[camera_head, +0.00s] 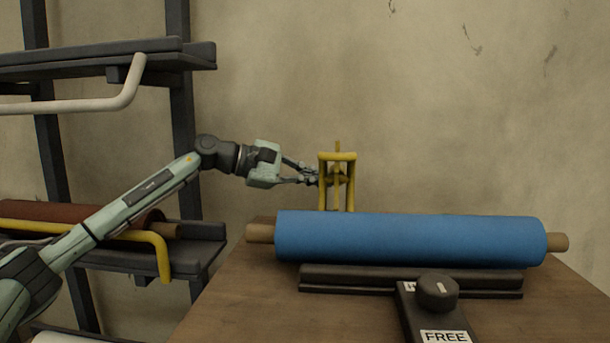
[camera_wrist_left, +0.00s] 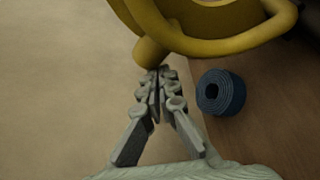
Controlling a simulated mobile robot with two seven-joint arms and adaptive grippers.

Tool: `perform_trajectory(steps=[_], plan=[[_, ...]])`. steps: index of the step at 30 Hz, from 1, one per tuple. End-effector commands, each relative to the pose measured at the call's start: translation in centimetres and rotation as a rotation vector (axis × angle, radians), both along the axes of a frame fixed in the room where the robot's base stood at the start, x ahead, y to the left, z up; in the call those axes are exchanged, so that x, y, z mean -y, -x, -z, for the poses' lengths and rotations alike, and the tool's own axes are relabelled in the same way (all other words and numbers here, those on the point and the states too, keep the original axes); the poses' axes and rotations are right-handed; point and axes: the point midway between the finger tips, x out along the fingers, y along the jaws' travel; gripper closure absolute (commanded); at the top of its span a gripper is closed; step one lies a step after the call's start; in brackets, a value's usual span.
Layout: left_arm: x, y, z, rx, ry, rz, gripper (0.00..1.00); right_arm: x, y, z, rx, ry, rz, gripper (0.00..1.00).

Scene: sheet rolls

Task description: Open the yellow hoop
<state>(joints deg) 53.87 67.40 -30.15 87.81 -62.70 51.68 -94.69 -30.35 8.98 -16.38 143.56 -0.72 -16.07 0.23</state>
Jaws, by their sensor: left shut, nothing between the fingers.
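A yellow bent bar, hoop-like (camera_head: 165,260), runs along the front of the lower left shelf, before a brown roll (camera_head: 60,212). A second yellow piece, an upright frame (camera_head: 337,157), stands on the table behind the blue roll. My left gripper (camera_head: 314,177) is shut and empty, with its tips at the frame's left side; I cannot tell whether they touch it. In the left wrist view the shut fingertips (camera_wrist_left: 161,74) lie just below the end of a thick yellow bar (camera_wrist_left: 150,52), with a curved yellow part (camera_wrist_left: 240,42) above. My right gripper is not in view.
A blue roll (camera_head: 410,239) lies on a black cradle (camera_head: 410,290) on the wooden table (camera_head: 240,300). A black knob (camera_head: 437,291) and a "FREE" label are in front. A white bar (camera_head: 125,95) fronts the upper shelf. A dark blue coil (camera_wrist_left: 232,92) shows in the wrist view.

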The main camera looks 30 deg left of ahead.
Motion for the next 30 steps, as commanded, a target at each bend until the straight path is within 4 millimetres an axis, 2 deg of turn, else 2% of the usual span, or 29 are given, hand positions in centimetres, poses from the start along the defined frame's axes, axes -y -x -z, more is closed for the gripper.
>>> perform_trajectory(steps=[15,21,30], plan=[[-6.7,6.9,-2.4,-0.006,-0.004,-0.004,1.0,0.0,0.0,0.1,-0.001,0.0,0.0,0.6],[-7.6,7.9,-3.0,-0.002,-0.002,-0.002,1.0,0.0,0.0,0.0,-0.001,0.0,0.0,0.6],[-7.6,8.0,-3.1,0.001,-0.001,-0.001,1.0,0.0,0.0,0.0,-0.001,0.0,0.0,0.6]])
